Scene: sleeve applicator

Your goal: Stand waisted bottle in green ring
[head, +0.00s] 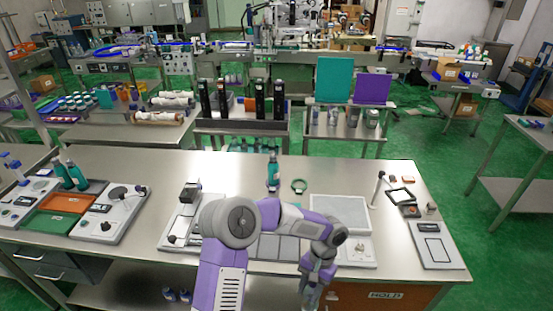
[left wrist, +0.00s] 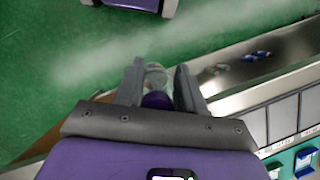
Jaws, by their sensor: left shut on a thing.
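My left gripper (head: 312,284) hangs low by the table's front edge. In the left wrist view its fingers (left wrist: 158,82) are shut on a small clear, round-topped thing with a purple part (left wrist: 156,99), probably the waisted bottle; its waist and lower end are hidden. Floor and the table edge show beyond it. The green ring (head: 299,186) lies on the bare tabletop behind my arm, well apart from the gripper, and looks empty. A teal bottle (head: 273,172) with a dark top stands upright just left of the ring. My right gripper is not in view.
The steel table (head: 330,173) has free room around the ring. A light grey tray (head: 340,212) lies in front of it to the right.

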